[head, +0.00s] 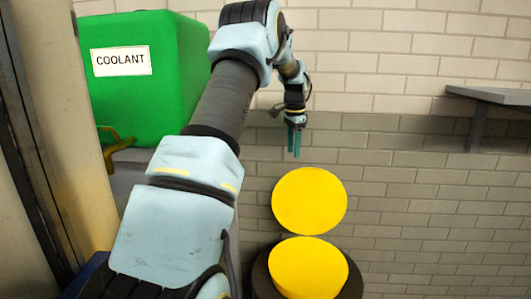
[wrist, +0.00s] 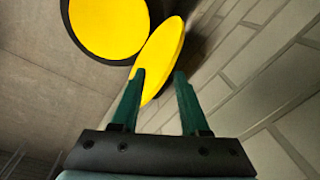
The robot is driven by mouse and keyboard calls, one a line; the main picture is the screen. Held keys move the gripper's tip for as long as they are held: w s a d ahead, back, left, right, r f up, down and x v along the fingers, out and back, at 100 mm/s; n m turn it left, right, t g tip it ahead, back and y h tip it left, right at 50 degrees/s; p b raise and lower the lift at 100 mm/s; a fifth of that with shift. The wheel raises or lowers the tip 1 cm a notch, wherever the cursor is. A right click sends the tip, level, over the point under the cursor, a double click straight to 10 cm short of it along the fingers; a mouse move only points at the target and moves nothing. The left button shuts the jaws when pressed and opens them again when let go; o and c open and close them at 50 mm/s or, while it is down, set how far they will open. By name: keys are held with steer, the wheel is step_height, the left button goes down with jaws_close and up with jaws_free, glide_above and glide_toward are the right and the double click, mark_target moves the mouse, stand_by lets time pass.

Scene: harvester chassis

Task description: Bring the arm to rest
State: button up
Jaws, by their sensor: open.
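My gripper (head: 295,150) hangs at the end of my raised, bent arm, fingers pointing down. In the wrist view its two green fingers (wrist: 160,74) stand apart with nothing gripped between them. A flat yellow disc (head: 309,201) stands steeply tilted just below the fingertips in the head view, with a small gap showing. In the wrist view the disc (wrist: 164,52) is seen nearly edge-on, partly behind the left finger; contact cannot be told there.
A yellow round top (head: 308,268) sits in a dark round rim below the disc. A green tank (head: 150,85) labelled COOLANT stands at left, beside a pale upright panel (head: 65,110). A grey shelf (head: 490,96) juts from the brick wall (head: 420,170) at right. Space right of my gripper looks clear.

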steer(key=s+a+f+n, duration=0.1)
steer(key=s+a+n, duration=0.3)
steer(key=s, duration=0.7)
steer(key=s+a+f+n, duration=0.2)
steer(key=s+a+n, duration=0.2)
steer(key=s+a, duration=0.3)
steer(key=s+a+f+n, duration=0.1)
steer(key=s+a+n, duration=0.3)
steer(key=s, duration=1.2)
steer(key=shift+a+f+t, duration=0.3)
steer(key=shift+a+f, duration=0.05)
steer(key=shift+a, duration=0.45)
